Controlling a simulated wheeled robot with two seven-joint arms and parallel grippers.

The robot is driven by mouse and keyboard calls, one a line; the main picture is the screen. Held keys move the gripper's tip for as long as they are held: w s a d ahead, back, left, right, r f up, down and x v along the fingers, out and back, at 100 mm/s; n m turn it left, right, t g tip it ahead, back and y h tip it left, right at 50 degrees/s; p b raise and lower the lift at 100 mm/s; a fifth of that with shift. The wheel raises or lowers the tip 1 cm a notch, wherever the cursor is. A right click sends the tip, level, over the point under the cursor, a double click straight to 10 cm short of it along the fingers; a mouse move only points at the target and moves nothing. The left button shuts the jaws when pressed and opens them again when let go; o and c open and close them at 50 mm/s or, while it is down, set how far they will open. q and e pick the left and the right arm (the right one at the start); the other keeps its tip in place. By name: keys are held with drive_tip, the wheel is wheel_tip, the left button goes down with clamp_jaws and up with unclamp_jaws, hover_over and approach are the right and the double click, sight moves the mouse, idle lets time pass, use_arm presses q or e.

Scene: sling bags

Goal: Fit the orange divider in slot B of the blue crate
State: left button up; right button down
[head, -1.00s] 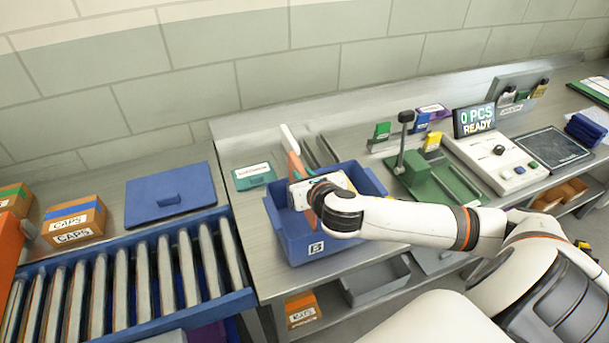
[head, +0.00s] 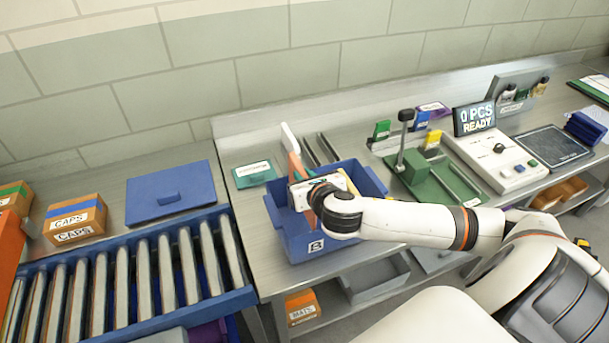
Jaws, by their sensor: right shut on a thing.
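The blue crate (head: 288,238) stands on the steel bench with a white label reading B (head: 316,246) on its front. My right gripper (head: 303,190) is over the crate's left part, shut on the orange divider (head: 294,166). The divider is upright and slightly tilted, with a white top end, and its lower part goes down inside the crate's outline. My gripper and arm hide the crate's inside, so I cannot tell whether the divider sits in a slot. My left gripper is not in view.
A roller conveyor (head: 250,298) runs along the left. A blue lid (head: 168,193) and carton boxes (head: 76,222) lie behind it. A green fixture (head: 440,185) with a lever and a control panel (head: 497,160) stand to the right. A teal card (head: 253,173) lies behind the crate.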

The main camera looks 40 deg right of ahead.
sight(315, 217)
drive_tip(key=shift+f+b, duration=2.65)
drive_tip(key=shift+f, duration=1.95)
drive_tip(key=c, duration=1.3)
unclamp_jaws()
drive_tip(key=shift+s+f, duration=0.1)
drive_tip(key=shift+s, duration=0.05)
drive_tip(key=shift+o, duration=0.2)
drive_tip(key=shift+f, duration=0.1)
drive_tip(key=shift+s+a, duration=0.2)
drive_tip(key=shift+s, duration=0.4)
drive_tip(key=v, duration=0.3)
drive_tip(key=b+v, duration=0.1)
drive_tip(key=v, duration=0.2)
drive_tip(key=b+v, duration=0.1)
drive_tip(key=v, duration=0.2)
drive_tip(key=shift+r, duration=0.45)
drive_tip(key=shift+v, duration=0.8)
